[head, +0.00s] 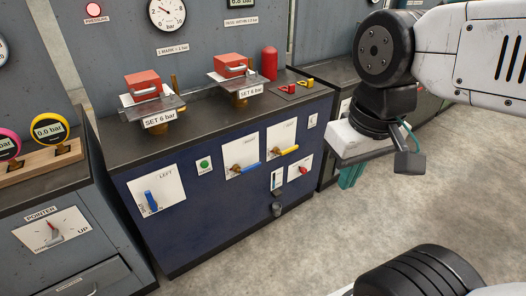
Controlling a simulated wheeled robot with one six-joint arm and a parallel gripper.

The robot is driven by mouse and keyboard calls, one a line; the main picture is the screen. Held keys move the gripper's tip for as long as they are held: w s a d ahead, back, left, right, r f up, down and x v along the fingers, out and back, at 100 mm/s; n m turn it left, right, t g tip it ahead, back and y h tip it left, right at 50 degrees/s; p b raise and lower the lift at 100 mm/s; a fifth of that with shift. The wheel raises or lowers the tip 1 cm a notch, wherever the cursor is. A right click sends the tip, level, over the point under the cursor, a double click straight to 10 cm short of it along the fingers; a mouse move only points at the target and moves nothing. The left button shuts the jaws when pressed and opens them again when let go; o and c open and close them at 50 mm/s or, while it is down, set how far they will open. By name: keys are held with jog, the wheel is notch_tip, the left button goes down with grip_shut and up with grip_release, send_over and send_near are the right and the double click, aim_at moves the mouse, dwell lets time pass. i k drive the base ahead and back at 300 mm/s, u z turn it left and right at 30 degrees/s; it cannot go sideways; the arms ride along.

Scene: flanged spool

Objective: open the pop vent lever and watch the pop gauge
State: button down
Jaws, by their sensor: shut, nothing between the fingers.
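The front of the blue cabinet carries several levers on white plates: a blue lever (151,199) at the left under the word LEFT, a brass valve with a blue handle (246,168), one with a yellow handle (285,152), and a small red handle (303,170). I cannot read which is the pop vent lever. A dial gauge (166,12) and a digital gauge (241,3) are on the wall; I cannot tell which is the pop gauge. My gripper (350,177), with teal fingers, is shut and empty, right of the cabinet levers and apart from them.
A red cylinder (269,63) stands behind. Pink and yellow digital gauges (49,129) stand at left. A green button (204,163) is on the front. The floor (270,255) is clear.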

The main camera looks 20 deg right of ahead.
aim_at(276, 150)
jog(key=u, duration=0.05)
jog(key=i, duration=0.95)
jog(key=z, duration=0.25)
